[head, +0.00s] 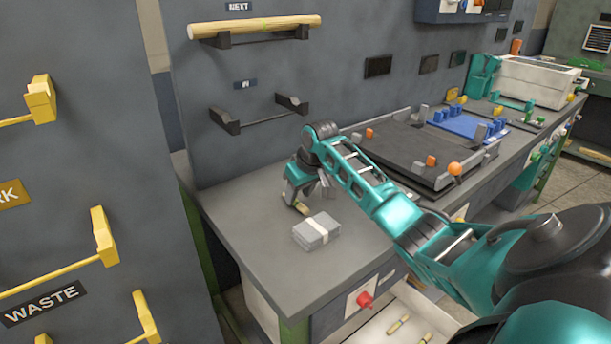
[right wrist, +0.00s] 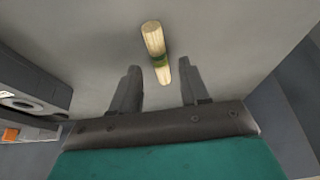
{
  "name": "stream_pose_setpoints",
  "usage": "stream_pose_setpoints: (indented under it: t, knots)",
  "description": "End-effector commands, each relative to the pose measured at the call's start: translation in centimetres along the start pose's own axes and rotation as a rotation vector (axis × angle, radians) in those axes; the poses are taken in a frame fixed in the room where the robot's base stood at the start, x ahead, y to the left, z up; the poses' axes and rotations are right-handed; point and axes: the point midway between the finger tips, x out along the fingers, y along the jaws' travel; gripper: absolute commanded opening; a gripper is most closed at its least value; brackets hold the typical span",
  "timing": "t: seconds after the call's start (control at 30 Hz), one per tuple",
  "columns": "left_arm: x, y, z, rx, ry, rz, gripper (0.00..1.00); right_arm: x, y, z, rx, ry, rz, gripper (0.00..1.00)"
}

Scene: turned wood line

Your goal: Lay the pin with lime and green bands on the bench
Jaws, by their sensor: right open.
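A short pale wooden pin (head: 302,209) lies on the grey bench (head: 245,225) under my right gripper (head: 308,196). In the right wrist view the pin (right wrist: 154,40) shows a green band with a thin lighter edge around its middle. My right gripper (right wrist: 160,76) is open there, one finger on each side of the pin's near end, with a gap on both sides. The pin's far end reaches past the fingertips, and neither finger appears to touch it. My left gripper is not in view.
A grey block with a pale band (head: 317,231) sits close to the pin. An open drawer (head: 372,333) below holds small pins (head: 398,325). A long wooden rod (head: 255,27) rests on the NEXT bracket; the bracket below (head: 260,117) is empty. The bench's left part is clear.

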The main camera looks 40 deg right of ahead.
Motion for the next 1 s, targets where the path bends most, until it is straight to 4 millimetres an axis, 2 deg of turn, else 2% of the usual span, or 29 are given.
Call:
stream_pose_setpoints:
  t: [0.2,0.43,0.6,1.0]
  knots:
    - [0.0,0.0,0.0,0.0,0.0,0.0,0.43,-4.9,0.1,-0.1,-0.002,0.004,0.003,0.45]
    - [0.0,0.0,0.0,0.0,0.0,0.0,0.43,-8.7,0.0,0.0,-0.001,0.003,0.001,0.45]
    - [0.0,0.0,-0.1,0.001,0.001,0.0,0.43,-9.8,0.0,0.0,0.0,0.001,0.001,0.45]
    - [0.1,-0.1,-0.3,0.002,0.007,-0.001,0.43,-9.9,0.0,0.0,0.0,0.0,0.0,0.45]
